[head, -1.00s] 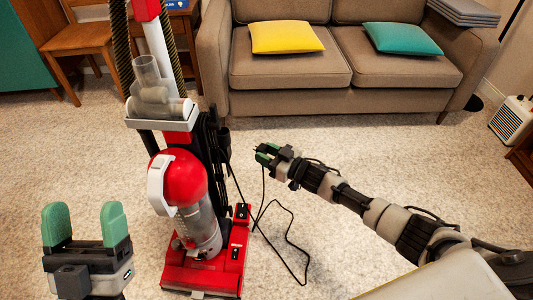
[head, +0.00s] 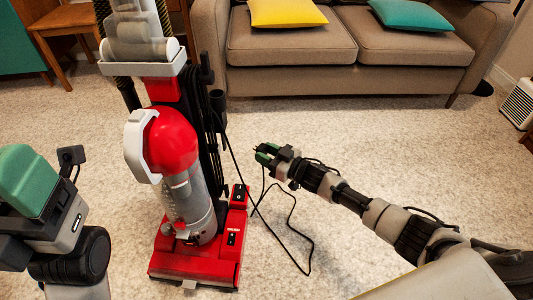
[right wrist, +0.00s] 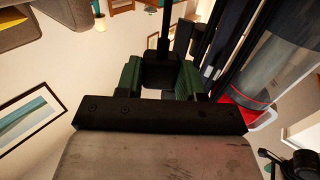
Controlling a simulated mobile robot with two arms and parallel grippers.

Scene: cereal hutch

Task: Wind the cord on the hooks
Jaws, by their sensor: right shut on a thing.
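The red and grey upright vacuum (head: 172,140) stands left of centre in the head view. Black cord (head: 213,135) hangs in strands along its right side, near a dark upper hook (head: 207,73); a lower hook is not clearly visible. A loose length of cord (head: 295,215) loops on the carpet. My right gripper (head: 264,153) is right of the vacuum, apart from it, shut on the black plug (right wrist: 160,70), whose cord runs up between the fingers in the right wrist view. My left gripper (head: 27,180) is turned side-on at the left edge, with its finger gap hidden.
A brown sofa (head: 290,42) with yellow and teal cushions stands at the back. A wooden chair (head: 68,20) is at back left and a white heater (head: 517,103) at far right. The carpet between vacuum and sofa is clear.

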